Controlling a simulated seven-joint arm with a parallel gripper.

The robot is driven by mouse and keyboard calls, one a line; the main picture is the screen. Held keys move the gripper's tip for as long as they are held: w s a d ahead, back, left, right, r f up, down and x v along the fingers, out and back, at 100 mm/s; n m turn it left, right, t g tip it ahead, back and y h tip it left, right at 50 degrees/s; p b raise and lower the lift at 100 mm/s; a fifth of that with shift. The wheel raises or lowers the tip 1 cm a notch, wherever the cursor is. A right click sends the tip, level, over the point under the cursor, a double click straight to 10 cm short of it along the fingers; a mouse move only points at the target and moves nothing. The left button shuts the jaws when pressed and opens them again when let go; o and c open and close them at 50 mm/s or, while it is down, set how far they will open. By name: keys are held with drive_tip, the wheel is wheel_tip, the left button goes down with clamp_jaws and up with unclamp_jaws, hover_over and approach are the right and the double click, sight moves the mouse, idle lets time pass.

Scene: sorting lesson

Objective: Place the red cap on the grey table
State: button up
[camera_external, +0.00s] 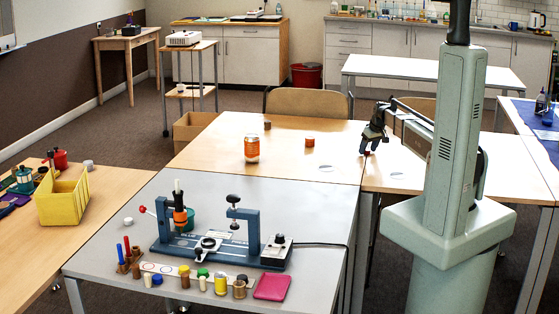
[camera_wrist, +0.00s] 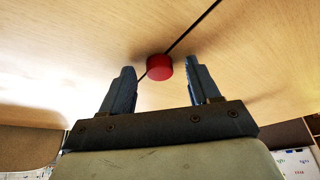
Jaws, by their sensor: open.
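The red cap (camera_wrist: 159,67) is a small round piece on the light wooden tabletop, lying at the dark seam between two tables. In the wrist view it appears between my two open fingertips, with a gap on each side. In the external view my gripper (camera_external: 372,140) points down at the wooden tables, and a small bit of red (camera_external: 367,153) shows at its tips. My gripper also shows in the wrist view (camera_wrist: 163,72), open and empty. The grey table (camera_external: 270,190) stands in front of the wooden tables, nearer the camera.
A blue rig (camera_external: 222,251) and several small pegs and caps stand on the grey table, with a pink pad (camera_external: 272,287). Its back right part is clear. An orange-filled jar (camera_external: 252,149) and an orange-brown piece (camera_external: 310,141) stand on the wooden table. A yellow bin (camera_external: 62,203) is at left.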

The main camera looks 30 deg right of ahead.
clamp_jaws()
idle(0.4)
wheel_tip(320, 180, up, 10)
idle(0.9)
drive_tip(key=m+h, duration=0.2)
drive_tip(key=m, duration=0.2)
approach(368, 151)
wheel_tip(368, 151, up, 2)
drive_tip(key=s, duration=0.2)
drive_tip(key=s+a, duration=0.2)
drive_tip(key=a, duration=0.2)
drive_tip(key=s+a+r+n+y, duration=0.1)
drive_tip(key=a+r+n+y, duration=0.1)
drive_tip(key=a, duration=1.9)
drive_tip(key=shift+s+a+r+n, duration=0.25)
drive_tip(key=shift+r+n, duration=0.2)
drive_tip(key=shift+n, duration=0.55)
